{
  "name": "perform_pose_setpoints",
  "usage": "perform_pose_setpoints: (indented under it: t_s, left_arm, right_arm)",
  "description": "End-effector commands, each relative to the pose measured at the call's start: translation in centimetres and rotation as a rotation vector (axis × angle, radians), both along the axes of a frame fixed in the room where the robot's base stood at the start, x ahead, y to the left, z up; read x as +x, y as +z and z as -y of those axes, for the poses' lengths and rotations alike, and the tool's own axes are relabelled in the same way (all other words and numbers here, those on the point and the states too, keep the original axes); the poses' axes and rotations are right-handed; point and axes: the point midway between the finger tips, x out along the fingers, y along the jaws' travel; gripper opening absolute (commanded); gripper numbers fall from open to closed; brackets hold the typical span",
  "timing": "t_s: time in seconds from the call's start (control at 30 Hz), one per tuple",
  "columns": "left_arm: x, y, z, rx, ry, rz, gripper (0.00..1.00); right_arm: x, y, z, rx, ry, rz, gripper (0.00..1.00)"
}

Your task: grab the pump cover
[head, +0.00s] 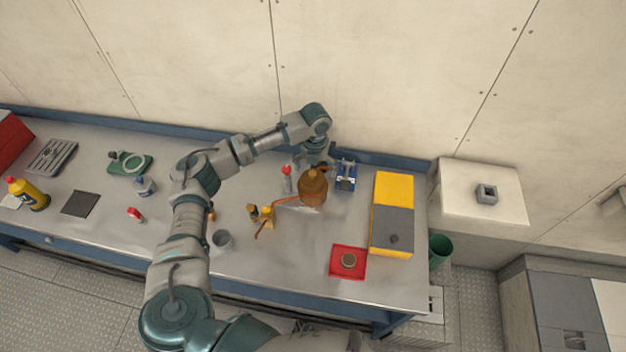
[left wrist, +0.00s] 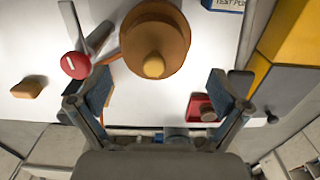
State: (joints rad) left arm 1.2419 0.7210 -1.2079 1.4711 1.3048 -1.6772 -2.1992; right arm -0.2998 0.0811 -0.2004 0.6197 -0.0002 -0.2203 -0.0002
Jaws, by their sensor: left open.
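A small round dark disc (head: 348,260) lies on a red tray (head: 335,272) near the front right of the bench; it may be the pump cover, but I cannot tell for sure. The disc also shows in the left wrist view (left wrist: 208,114), beside the finger on the picture's right. My left gripper (left wrist: 155,95) is open with nothing between its fingertips. In the head view it points down at the back of the bench, partly hidden behind an amber bottle (head: 313,188). My right gripper is not in view.
The amber bottle (left wrist: 155,35) stands just beyond my fingertips. A red-capped bottle (head: 287,180), blue fixture (head: 346,176) and yellow-grey box (head: 393,190) stand nearby. Bare bench lies left of the red tray.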

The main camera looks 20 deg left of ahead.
Motion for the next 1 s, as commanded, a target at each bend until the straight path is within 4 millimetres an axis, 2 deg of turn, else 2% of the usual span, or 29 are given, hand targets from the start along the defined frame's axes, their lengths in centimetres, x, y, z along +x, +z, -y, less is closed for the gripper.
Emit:
perform_pose_setpoints:
  t_s: [0.13,0.4,0.67,0.7,0.77,0.93,1.0]
  left_arm:
    - [0.0,-1.2,-0.4,0.000,0.002,-0.002,1.00]
    - [-0.1,-5.1,-0.8,-0.001,0.002,-0.002,1.00]
    - [-0.1,-5.7,-0.7,0.000,0.001,-0.001,1.00]
    - [-0.1,-5.7,-0.7,0.000,0.001,-0.001,0.97]
    - [-0.1,-5.6,-0.6,0.001,0.001,-0.001,0.82]
    - [-0.1,-5.6,-0.7,0.000,0.001,-0.001,0.39]
    - [0.0,-5.6,-0.7,-0.001,0.001,-0.001,0.37]
  right_arm:
    - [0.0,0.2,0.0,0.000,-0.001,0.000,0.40]
    - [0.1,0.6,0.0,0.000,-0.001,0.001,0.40]
    - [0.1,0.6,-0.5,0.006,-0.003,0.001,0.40]
    - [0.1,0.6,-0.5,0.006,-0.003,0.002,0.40]
    - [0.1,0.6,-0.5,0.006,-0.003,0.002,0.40]
    - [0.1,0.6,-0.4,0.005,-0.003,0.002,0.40]
    - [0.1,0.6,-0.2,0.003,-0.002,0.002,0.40]
